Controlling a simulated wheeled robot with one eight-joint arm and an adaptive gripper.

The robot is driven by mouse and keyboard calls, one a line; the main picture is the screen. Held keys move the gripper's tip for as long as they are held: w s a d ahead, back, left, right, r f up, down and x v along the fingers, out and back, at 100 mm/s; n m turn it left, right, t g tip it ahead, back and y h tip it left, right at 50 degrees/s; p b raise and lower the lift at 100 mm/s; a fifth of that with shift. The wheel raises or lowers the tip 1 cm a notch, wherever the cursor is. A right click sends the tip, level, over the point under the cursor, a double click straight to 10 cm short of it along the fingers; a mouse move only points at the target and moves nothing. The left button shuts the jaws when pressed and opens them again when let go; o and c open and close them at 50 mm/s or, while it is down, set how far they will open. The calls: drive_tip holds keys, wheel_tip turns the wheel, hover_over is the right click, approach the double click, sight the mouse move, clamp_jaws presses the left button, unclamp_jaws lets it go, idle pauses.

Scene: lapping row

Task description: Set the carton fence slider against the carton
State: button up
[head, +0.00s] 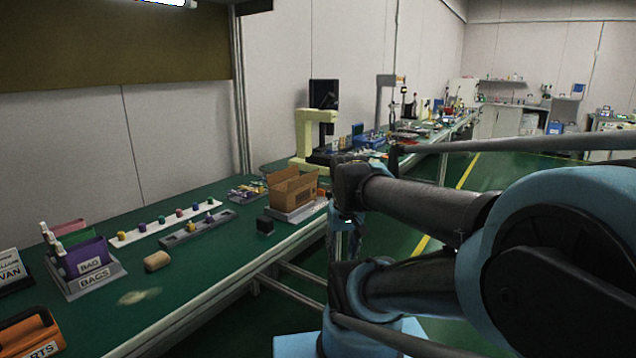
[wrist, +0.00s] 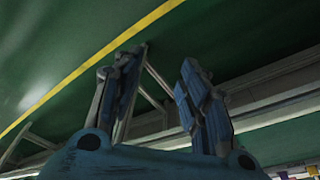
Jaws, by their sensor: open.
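An open brown carton (head: 292,188) stands on a grey base (head: 303,211) near the front edge of the green bench. A small orange part shows at the right of the carton, close to my arm; I cannot tell if it belongs to the fence slider. I cannot make out the slider clearly. In the head view my arm is to the right of the carton, off the bench front.
The green bench (head: 205,274) also holds a white strip of coloured pegs (head: 167,223), a grey rack (head: 197,228), a tan cylinder (head: 157,261) and a bag holder (head: 87,276). A pale yellow press (head: 313,138) stands behind the carton. Open floor lies right of the bench.

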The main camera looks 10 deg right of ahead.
drive_tip(key=shift+m+h, duration=0.3)
drive_tip(key=shift+m, duration=0.6)
drive_tip(key=w+r, duration=0.2)
drive_tip(key=w, duration=0.1)
drive_tip(key=w+r, duration=0.2)
drive_tip(key=w+d+r, duration=0.1)
drive_tip(key=w+r, duration=0.2)
drive_tip(key=shift+w+r, duration=0.1)
drive_tip(key=shift+w, duration=0.25)
clamp_jaws()
drive_tip(key=w+d+r+m+h, duration=0.15)
drive_tip(key=w+r, duration=0.25)
drive_tip(key=w, duration=0.8)
drive_tip(key=w+r+m, duration=0.3)
drive_tip(key=w+r, duration=0.1)
drive_tip(key=w, duration=0.9)
drive_tip(key=w+m, duration=0.2)
drive_tip(key=w, duration=1.1)
drive_tip(key=shift+a+f, duration=0.15)
drive_tip(key=shift+f, duration=2.35)
drive_tip(key=shift+a+f, duration=0.15)
drive_tip(key=shift+f, duration=2.3)
